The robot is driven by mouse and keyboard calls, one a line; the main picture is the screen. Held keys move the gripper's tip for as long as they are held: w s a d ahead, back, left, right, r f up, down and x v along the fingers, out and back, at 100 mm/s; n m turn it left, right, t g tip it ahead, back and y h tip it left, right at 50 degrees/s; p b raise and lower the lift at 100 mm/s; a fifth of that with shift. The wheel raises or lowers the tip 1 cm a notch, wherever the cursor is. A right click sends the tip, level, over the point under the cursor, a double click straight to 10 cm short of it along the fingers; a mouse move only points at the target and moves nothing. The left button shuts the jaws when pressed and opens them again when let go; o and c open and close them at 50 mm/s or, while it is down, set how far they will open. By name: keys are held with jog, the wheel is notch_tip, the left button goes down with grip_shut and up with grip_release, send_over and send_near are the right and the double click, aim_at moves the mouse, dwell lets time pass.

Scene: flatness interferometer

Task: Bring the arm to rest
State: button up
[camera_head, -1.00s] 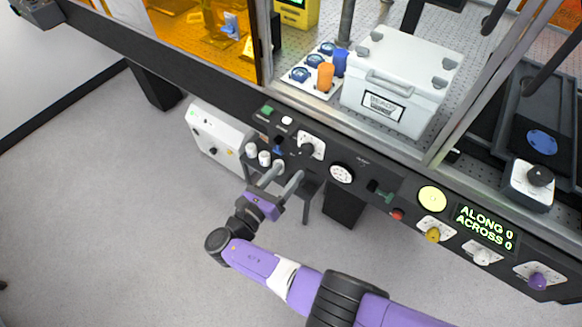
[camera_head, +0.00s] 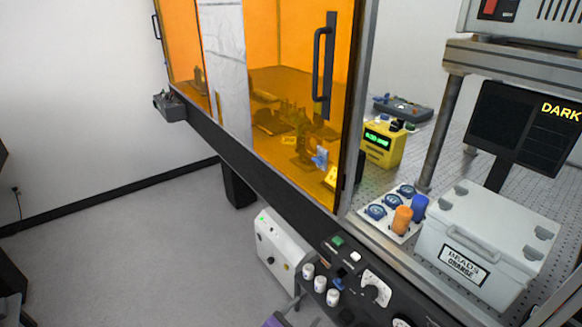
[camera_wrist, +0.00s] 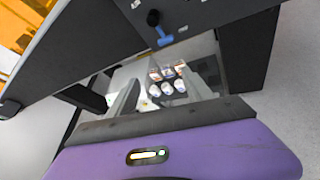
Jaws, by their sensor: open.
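My gripper (camera_wrist: 168,88) shows in the wrist view as a purple body with two grey fingers spread apart, and nothing is held between them. Several small white-topped containers (camera_wrist: 167,88) show beyond and between the fingers. The dark control panel (camera_head: 345,262) runs along the bench front just above that bit.
White-capped cylinders (camera_head: 320,284) stand beside the panel, near a white box (camera_head: 279,247). A blue T-shaped handle (camera_wrist: 160,32) sticks out close ahead of my gripper. The orange enclosure (camera_head: 285,50) and a grey bead case (camera_head: 505,235) are on the bench. Floor at left (camera_head: 130,250) is clear.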

jog(key=s+a+f+m+y, duration=0.5)
jog(key=s+a+f+y, duration=0.1)
jog(key=s+a, duration=0.1)
jog(key=s+r+m+y, duration=0.2)
jog(key=s+m+y, duration=0.25)
jog(key=s, duration=0.25)
jog(key=s+d+r+m+t, duration=0.3)
jog(key=s+d+r+m, duration=0.4)
jog(key=s+d+r, duration=0.4)
jog(key=s+d+r+m+t, duration=0.2)
jog(key=s+d+r+m, duration=0.5)
jog(key=r, duration=0.6)
jog(key=s+d+r+m+h, duration=0.1)
jog(key=s+d, duration=0.1)
jog(key=s, duration=0.3)
jog(key=s+d+r+m+g+h, duration=0.1)
jog(key=s+d+r+h, duration=0.1)
jog(key=s, duration=0.3)
jog(key=shift+s+d+b, duration=0.25)
jog(key=shift+d+b, duration=0.1)
jog(key=shift+d, duration=0.4)
